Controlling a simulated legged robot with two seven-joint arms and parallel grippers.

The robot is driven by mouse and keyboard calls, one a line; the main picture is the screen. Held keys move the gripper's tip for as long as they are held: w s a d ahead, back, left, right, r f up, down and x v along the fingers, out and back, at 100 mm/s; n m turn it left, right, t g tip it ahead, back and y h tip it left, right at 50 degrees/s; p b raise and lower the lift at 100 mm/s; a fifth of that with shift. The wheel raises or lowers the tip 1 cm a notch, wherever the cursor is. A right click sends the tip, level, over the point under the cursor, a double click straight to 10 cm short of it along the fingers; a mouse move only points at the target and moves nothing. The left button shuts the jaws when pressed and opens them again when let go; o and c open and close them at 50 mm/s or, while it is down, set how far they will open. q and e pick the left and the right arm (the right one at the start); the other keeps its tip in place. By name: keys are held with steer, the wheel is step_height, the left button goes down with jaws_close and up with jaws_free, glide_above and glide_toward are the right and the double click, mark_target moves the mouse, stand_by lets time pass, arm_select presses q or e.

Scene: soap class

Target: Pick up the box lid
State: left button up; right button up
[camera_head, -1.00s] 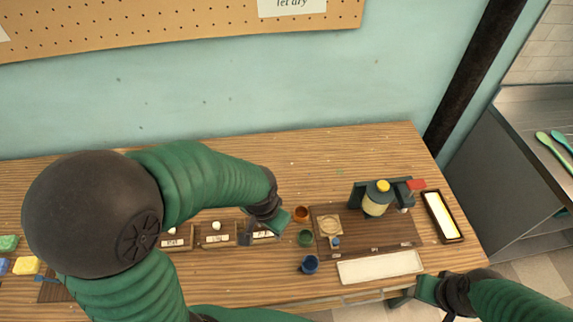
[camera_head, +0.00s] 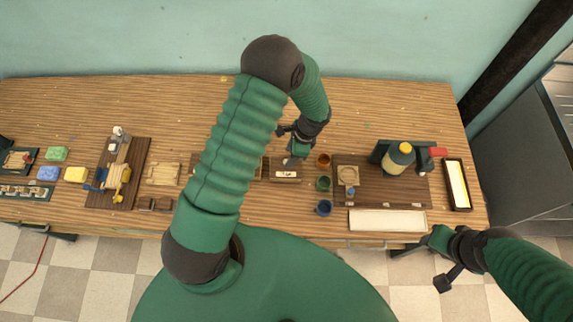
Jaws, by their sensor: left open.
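My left gripper (camera_head: 290,160) is open over the back edge of a small dark wooden box (camera_head: 285,175) with a white label. I cannot tell whether it touches the box. I cannot tell for certain which piece is the box lid; a pale slatted wooden piece (camera_head: 163,173) lies flat on the table (camera_head: 400,105), left of my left arm. My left arm hides part of the row of small boxes. My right gripper (camera_head: 432,240) is at the table's front edge at right, too small to read its jaws.
Orange (camera_head: 323,160), green (camera_head: 323,184) and blue (camera_head: 323,208) cups stand right of the box. A dark board (camera_head: 400,190) carries a yellow-capped container (camera_head: 399,157). A long white tray (camera_head: 387,220) lies in front. Coloured soap blocks (camera_head: 76,174) lie at left.

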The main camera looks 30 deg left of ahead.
mark_target(278, 170)
arm_select(q)
steer(key=p+x, duration=0.1)
steer(key=x, duration=0.3)
steer(key=shift+w+p, duration=0.2)
steer(key=shift+p, duration=0.1)
steer(key=shift+f, duration=0.4)
jaws_close()
